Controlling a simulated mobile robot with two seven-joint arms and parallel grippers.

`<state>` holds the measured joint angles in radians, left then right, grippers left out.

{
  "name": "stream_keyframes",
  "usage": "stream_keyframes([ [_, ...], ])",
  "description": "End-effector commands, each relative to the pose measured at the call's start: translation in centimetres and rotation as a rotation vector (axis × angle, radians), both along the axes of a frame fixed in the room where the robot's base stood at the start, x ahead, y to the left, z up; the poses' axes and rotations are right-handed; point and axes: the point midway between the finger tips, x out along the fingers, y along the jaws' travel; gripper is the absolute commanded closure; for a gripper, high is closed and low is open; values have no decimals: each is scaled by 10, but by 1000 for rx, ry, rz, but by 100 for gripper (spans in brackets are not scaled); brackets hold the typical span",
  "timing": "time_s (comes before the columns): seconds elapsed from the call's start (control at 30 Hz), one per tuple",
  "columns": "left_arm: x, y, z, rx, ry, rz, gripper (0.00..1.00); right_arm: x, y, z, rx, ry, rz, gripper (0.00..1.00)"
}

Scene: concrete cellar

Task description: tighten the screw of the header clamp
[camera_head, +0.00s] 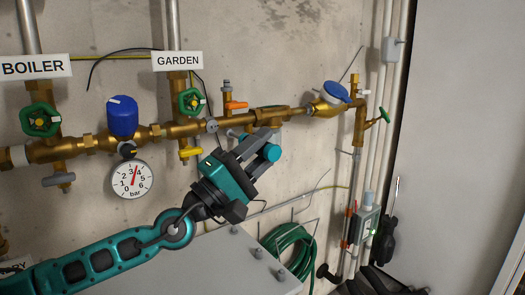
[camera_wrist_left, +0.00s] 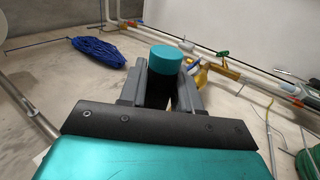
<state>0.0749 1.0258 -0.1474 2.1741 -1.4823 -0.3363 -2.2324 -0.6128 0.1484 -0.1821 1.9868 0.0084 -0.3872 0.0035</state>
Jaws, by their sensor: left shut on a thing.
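My left gripper (camera_head: 258,145) is in front of the brass header pipe (camera_head: 180,130), below its right half. It is shut on a tool handle with a teal round end (camera_head: 271,153). In the left wrist view this teal end (camera_wrist_left: 166,58) stands up between the grey fingers, over a black lower part. The tool's tip is hidden. A small grey fitting (camera_head: 212,125) sits on the header to the left of the gripper; I cannot tell whether it is the clamp. No clamp screw can be made out. My right gripper is not in view.
A black-handled screwdriver (camera_head: 386,239) stands at the right. A green hose (camera_head: 290,252) lies below. A blue coil (camera_wrist_left: 98,52) shows in the wrist view.

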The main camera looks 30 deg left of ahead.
Motion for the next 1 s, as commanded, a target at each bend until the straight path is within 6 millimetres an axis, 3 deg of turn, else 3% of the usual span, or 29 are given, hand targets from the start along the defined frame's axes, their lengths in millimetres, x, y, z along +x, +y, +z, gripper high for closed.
stream_keyframes([
  [0.17,-1,1,-2,-2,-1,2,99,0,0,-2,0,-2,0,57],
  [0.6,13,34,-6,-1,-2,2,99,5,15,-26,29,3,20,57],
  [1.0,18,46,-1,-3,0,1,99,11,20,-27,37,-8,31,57],
])
